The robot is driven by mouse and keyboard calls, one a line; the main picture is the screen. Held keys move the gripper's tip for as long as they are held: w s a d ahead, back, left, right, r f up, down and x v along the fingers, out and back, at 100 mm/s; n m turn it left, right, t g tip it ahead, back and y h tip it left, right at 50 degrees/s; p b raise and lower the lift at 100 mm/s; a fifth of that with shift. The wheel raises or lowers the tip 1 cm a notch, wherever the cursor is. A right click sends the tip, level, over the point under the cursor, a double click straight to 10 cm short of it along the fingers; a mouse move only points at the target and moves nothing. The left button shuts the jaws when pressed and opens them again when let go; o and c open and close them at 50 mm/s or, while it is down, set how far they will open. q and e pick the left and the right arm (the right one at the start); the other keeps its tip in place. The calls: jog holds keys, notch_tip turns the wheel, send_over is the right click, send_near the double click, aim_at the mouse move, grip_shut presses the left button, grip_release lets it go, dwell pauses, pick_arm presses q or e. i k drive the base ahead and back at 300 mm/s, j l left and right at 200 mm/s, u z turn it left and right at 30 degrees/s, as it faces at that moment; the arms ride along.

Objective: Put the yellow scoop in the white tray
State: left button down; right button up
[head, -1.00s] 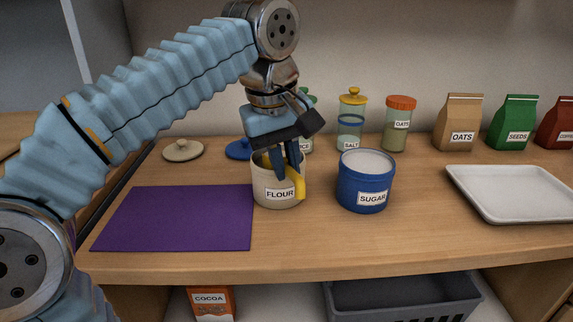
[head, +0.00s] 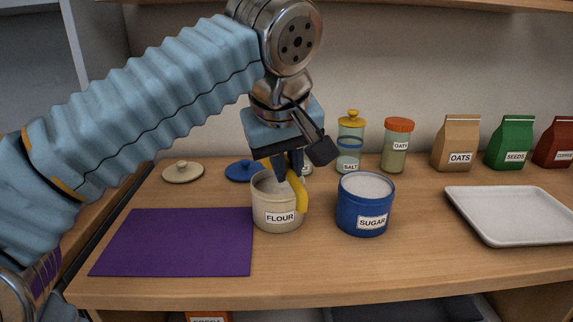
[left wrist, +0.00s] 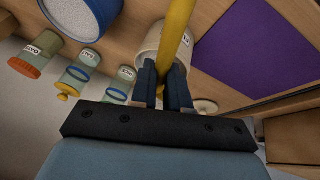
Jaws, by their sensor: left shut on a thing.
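The yellow scoop (head: 300,194) is at the right rim of the cream flour canister (head: 278,218). My left gripper (head: 289,172) is over the canister's mouth and shut on the scoop. In the left wrist view the scoop (left wrist: 178,30) runs up from between the fingers (left wrist: 166,85), with the flour canister (left wrist: 149,45) behind it. How much of the scoop is inside the canister is hidden. The white tray (head: 482,233) lies empty at the right of the counter. My right gripper is not in view.
An open blue sugar canister (head: 366,219) stands between the flour canister and the tray. A purple mat (head: 175,242) lies at left. Two lids, a salt jar (head: 350,145), an oats jar (head: 397,148) and several bags line the back. A shelf edge is above.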

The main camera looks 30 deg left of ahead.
aim_at(536, 216)
jog(key=k+l, duration=0.25)
jog(key=k, duration=0.2)
jog(key=k+l, duration=0.25)
jog(key=k, duration=0.25)
